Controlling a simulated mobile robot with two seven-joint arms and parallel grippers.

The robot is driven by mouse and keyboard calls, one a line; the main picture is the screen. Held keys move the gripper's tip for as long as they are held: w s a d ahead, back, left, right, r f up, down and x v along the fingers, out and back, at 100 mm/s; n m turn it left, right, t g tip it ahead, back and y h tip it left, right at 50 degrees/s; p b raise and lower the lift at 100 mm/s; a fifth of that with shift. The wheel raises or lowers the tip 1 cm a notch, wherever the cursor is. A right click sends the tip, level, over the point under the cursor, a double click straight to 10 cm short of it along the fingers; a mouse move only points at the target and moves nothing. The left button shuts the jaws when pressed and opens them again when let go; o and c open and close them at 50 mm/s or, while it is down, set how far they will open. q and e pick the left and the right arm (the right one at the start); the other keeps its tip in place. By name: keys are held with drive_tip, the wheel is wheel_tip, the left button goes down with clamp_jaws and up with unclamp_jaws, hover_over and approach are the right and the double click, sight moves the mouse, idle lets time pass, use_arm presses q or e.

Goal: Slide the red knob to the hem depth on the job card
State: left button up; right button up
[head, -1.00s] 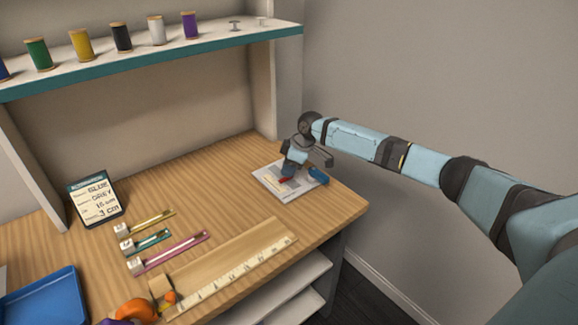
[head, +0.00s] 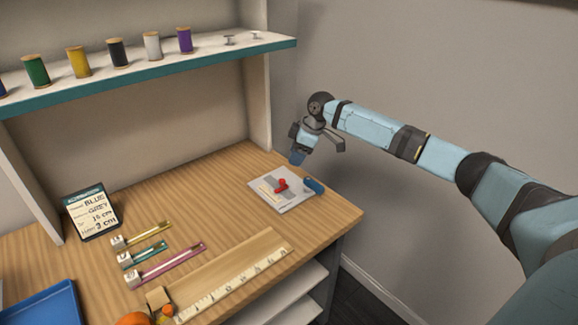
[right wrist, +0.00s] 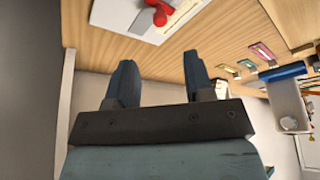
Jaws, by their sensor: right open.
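The red knob (head: 281,185) sits on a grey strip on a white board (head: 293,206), which lies on the right part of the wooden table. It also shows at the top of the right wrist view (right wrist: 159,14). The job card (head: 92,214) stands at the left of the table. Its lines seem to read blue, grey, 15 cm and 3 cm, but the small print is blurred. My right gripper (head: 297,158) is open and empty, above and behind the board, apart from the knob. Its two fingers show spread in the right wrist view (right wrist: 158,75). My left gripper is not in view.
Yellow, teal and pink slide gauges (head: 165,265) and a long ruler (head: 235,286) lie left and in front. A blue tray (head: 42,305) is at the front left. A shelf with thread spools (head: 150,62) hangs above.

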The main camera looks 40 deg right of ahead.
drive_tip(key=v, duration=0.3)
drive_tip(key=shift+s+r, duration=0.1)
drive_tip(key=shift+r, duration=0.25)
